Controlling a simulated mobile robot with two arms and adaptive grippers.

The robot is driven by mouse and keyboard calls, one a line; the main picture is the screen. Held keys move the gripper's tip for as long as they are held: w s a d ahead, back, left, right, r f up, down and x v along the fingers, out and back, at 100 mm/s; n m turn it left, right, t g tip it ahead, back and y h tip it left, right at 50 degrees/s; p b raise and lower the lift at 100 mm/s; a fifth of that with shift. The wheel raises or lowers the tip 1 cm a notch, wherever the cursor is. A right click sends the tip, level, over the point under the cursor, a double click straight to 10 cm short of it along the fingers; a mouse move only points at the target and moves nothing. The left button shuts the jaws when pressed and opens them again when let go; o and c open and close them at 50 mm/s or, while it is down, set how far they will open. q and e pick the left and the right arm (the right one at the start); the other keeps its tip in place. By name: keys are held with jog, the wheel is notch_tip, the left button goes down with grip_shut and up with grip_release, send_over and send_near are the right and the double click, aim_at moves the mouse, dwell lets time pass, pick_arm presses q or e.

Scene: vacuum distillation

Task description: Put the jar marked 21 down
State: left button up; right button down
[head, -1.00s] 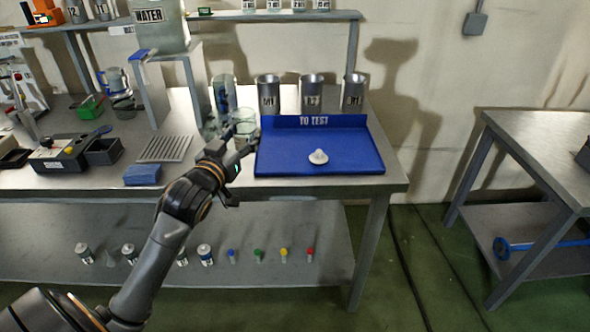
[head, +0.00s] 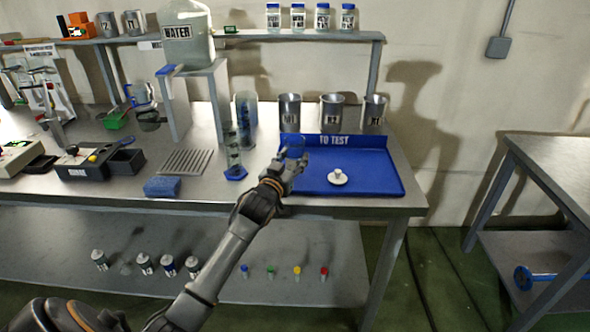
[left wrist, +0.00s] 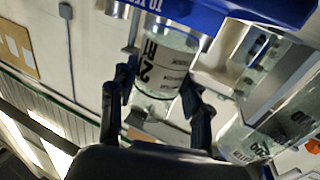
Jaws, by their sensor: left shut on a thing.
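A clear glass jar (left wrist: 172,62) with a white label is between the fingers of my left gripper (left wrist: 158,105) in the left wrist view. Large characters on the label include a 2; the rest is hard to read. In the head view my left gripper (head: 290,168) is shut on this jar (head: 294,147), at the left end of the blue TO TEST tray (head: 375,184). The jar looks see-through against the blue, and I cannot tell whether its base touches the tray. My right gripper is not in view.
A white round lid-like piece (head: 338,178) lies in the tray, right of the jar. Several metal beakers (head: 333,112) stand behind the tray. A glass cylinder (head: 233,150) and a blue sponge (head: 163,187) are to the left. The tray's right part is clear.

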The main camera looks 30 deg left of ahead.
aim_at(295, 166)
pick_arm(q)
jog(key=shift+w+f, duration=0.25)
jog(key=f, duration=0.1)
jog(key=w+f, duration=0.1)
jog(key=f, duration=0.1)
jog(key=shift+p, duration=0.35)
jog(key=shift+s+f, duration=0.1)
jog(key=shift+f, duration=0.15)
jog(key=shift+f, duration=0.2)
jog(key=o, duration=1.3)
